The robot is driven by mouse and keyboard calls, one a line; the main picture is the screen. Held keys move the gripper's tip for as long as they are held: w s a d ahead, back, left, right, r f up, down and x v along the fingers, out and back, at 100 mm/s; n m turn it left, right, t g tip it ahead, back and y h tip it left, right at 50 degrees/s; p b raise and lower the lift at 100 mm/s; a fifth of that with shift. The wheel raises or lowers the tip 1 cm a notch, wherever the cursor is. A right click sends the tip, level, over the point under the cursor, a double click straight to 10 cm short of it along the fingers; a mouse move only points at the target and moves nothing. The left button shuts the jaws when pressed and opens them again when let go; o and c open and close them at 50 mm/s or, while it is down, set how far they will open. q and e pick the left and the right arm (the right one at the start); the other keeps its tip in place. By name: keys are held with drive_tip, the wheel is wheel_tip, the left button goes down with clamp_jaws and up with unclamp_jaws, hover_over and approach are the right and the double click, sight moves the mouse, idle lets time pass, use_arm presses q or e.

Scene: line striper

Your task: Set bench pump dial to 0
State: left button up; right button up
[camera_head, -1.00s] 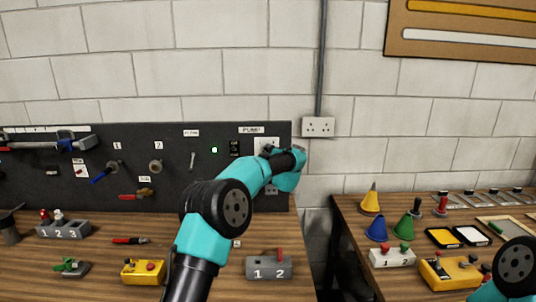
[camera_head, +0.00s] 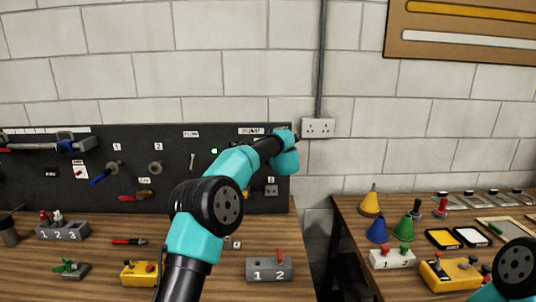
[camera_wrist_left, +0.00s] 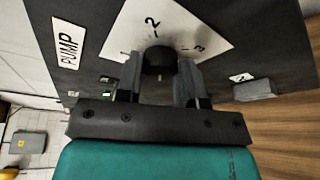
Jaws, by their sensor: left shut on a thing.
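The pump dial is a dark round knob (camera_wrist_left: 159,60) on a white plate (camera_wrist_left: 190,20) marked with numbers, of which 2 and 3 can be read. A white PUMP label (camera_wrist_left: 68,43) is beside the plate in the left wrist view. My left gripper (camera_wrist_left: 160,76) has one finger on each side of the knob and is shut on it. In the head view my left arm reaches the right end of the dark panel (camera_head: 110,165), and its wrist covers the dial. The knob's pointer cannot be made out. My right gripper is not in view.
A green light (camera_head: 214,151) shows on the panel left of my arm. A wall socket (camera_head: 318,127) is just right of the panel.

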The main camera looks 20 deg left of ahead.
use_arm(q)
drive_tip(key=shift+n+h, duration=0.4)
drive_tip(key=shift+n, duration=0.4)
drive_tip(key=o, duration=0.9)
drive_tip(key=v, duration=1.7)
drive_tip(key=shift+s+r, duration=0.15)
drive_tip(key=shift+r, duration=0.1)
